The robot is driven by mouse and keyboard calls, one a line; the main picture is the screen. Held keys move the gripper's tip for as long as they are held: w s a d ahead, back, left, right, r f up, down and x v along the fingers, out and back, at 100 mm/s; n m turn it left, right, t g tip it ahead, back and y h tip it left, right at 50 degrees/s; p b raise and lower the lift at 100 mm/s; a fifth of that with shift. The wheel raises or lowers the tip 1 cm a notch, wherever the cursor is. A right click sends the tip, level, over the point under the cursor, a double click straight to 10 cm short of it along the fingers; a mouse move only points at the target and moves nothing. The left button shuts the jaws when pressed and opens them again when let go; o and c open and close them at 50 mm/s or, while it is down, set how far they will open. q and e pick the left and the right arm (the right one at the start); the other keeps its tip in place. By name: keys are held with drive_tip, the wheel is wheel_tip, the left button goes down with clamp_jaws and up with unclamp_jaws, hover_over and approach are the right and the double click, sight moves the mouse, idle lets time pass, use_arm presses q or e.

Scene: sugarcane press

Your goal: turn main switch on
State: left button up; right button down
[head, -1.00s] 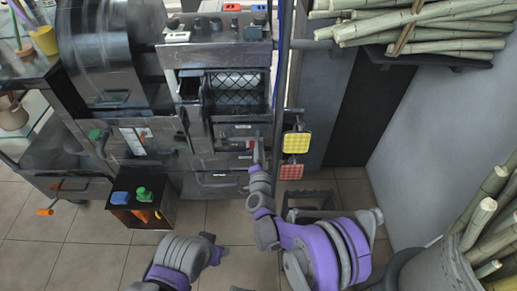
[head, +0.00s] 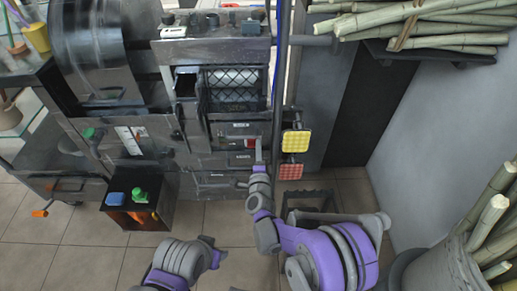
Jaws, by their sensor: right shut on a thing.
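The press machine's front panel (head: 230,130) is in the middle of the head view, below a mesh window. A small red part (head: 250,143), which looks like the switch, shows on this panel. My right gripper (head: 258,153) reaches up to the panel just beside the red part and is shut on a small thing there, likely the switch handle. The fingertips hide most of that handle, so its exact position cannot be told. My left gripper (head: 213,249) is low in the view, away from the machine, and its jaws are too small to read.
A yellow pad (head: 296,144) and a red pad (head: 291,172) stand just right of my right gripper, near a dark vertical pole (head: 278,80). Sugarcane stalks (head: 425,25) lie on the upper right shelf.

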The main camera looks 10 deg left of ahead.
idle(0.3)
drive_tip(key=c, duration=0.8)
unclamp_jaws()
drive_tip(key=p+v, duration=0.1)
drive_tip(key=v, duration=1)
drive_tip(key=shift+w, duration=0.1)
